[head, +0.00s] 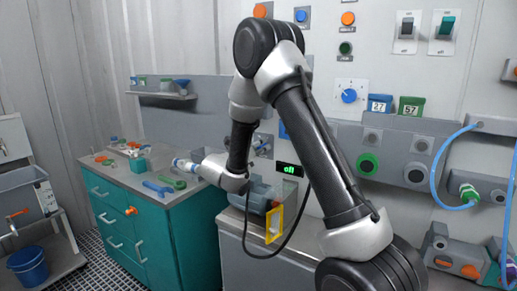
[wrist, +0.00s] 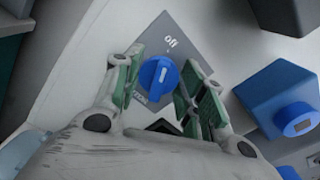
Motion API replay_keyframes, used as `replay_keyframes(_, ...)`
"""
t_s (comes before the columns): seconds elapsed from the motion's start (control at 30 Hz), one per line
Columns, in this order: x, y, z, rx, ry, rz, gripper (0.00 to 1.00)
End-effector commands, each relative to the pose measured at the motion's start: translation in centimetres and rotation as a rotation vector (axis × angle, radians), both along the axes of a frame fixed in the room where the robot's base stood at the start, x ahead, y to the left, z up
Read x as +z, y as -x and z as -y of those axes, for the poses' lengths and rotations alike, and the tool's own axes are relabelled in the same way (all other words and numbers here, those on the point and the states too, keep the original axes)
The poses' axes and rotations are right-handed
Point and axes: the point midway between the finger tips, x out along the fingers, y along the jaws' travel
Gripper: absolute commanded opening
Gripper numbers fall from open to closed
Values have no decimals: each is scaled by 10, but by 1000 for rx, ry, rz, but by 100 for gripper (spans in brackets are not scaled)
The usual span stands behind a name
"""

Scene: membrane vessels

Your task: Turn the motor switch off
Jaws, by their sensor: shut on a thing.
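The motor switch is a blue round knob (wrist: 158,80) on a grey plate (wrist: 190,52) in the wrist view. In the head view my arm hides most of the gripper and the switch.
A blue box (wrist: 275,90) stands out just right of my gripper in the wrist view. In the head view, a small display (head: 289,169) shows green text, apparently "off". A teal cabinet (head: 160,235) with tools on top stands left. Another blue knob (head: 348,95) is on the wall.

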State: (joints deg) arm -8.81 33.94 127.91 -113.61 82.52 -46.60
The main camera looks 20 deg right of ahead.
Motion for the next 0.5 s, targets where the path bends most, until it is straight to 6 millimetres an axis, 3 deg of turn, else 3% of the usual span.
replay_keyframes(0.47, 0, 0, -1, 2, 9, -13, 17)
replay_keyframes(0.5, 0, 0, -1, 2, 9, -13, 44)
